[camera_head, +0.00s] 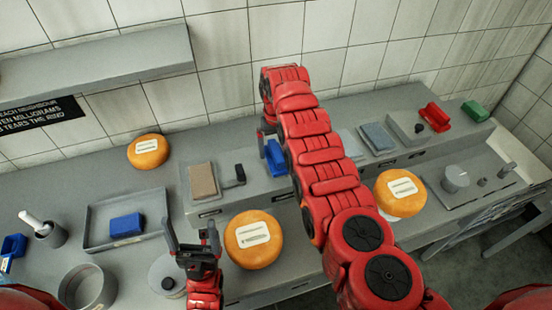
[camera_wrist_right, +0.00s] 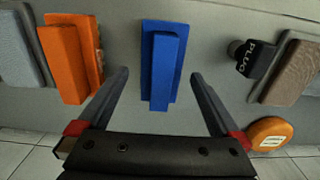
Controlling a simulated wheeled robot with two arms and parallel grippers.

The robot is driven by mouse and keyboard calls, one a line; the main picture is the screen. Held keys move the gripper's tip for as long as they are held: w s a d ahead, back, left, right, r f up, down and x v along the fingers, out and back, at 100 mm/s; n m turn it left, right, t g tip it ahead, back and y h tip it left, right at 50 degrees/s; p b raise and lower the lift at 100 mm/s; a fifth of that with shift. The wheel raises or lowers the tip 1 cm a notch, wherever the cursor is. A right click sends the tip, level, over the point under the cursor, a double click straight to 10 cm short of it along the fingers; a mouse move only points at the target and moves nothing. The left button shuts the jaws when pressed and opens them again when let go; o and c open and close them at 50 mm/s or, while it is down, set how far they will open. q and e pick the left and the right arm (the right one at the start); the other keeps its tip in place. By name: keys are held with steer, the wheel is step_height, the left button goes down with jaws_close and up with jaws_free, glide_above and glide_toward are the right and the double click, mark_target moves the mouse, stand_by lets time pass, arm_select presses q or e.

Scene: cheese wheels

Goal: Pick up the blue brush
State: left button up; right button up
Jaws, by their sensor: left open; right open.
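The blue brush (camera_head: 276,160) lies on the raised back ledge, partly covered by my right arm in the head view. In the right wrist view the blue brush (camera_wrist_right: 163,70) is upright in the picture, between the two fingers. My right gripper (camera_wrist_right: 160,78) is open, its fingers on either side of the brush with gaps showing; no contact is visible. In the head view the right gripper is mostly hidden behind its own arm. My left gripper (camera_head: 191,240) is open and empty over the front counter, left of a cheese wheel (camera_head: 253,239).
In the right wrist view an orange brush-like piece (camera_wrist_right: 68,62) and a black plug (camera_wrist_right: 252,58) flank the brush. A brown block (camera_head: 202,180) lies on the ledge. A grey tray (camera_head: 97,238) holds another blue block (camera_head: 126,225). A cheese wheel (camera_head: 400,192) sits right of my arm.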

step_height(320, 180, down, 5)
steer(key=shift+s+r+b, duration=0.1)
steer(key=shift+r+b, duration=0.1)
steer(key=shift+b, duration=0.7)
steer(key=shift+a+r, duration=0.1)
steer(key=shift+c, duration=0.2)
steer(key=c, duration=1.5)
steer(key=shift+r, duration=0.1)
